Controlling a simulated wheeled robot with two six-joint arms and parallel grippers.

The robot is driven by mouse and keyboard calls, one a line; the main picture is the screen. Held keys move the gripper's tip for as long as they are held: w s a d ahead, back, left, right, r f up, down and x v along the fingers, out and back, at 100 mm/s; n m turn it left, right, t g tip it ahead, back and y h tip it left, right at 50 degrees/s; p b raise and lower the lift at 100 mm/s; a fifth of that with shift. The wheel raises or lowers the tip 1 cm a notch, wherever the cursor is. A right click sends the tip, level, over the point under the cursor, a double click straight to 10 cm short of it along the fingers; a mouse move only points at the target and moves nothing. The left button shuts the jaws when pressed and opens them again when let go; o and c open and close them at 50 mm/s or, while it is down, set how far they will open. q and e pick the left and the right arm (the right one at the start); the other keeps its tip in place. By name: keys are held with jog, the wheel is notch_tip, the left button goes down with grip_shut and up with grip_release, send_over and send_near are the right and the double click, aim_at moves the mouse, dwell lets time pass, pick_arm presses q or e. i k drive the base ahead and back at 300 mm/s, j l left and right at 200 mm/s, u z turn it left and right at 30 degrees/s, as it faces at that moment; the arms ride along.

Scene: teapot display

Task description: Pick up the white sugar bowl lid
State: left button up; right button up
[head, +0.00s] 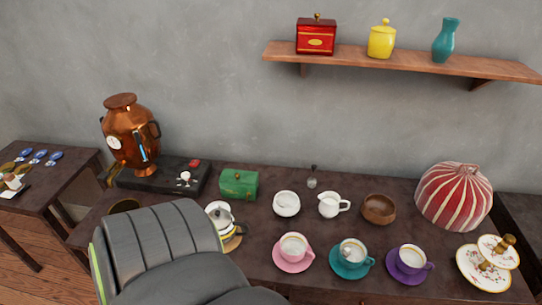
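A small round white pot (286,204), which looks like the sugar bowl, stands on the dark wooden table between a green box and a white milk jug. At this size I cannot clearly make out its lid or a knob, so I cannot tell whether the lid sits on it. No separate white lid is clearly visible elsewhere on the table. Neither of my grippers is in view.
Close by are the green box (239,184), milk jug (331,205), brown bowl (379,209) and pink cup (294,249). A striped tea cosy (454,196) stands right, a copper samovar (131,135) left. A grey green-edged shape hides the table's lower left.

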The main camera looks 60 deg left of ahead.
aim_at(218, 204)
jog(key=u, duration=0.45)
jog(key=k+u, duration=0.1)
jog(key=u, duration=0.3)
jog(key=j+u, duration=0.1)
jog(key=u, duration=0.35)
jog(key=k+u, duration=0.1)
jog(key=u, duration=0.3)
jog(key=j+u, duration=0.15)
jog(key=u, duration=0.3)
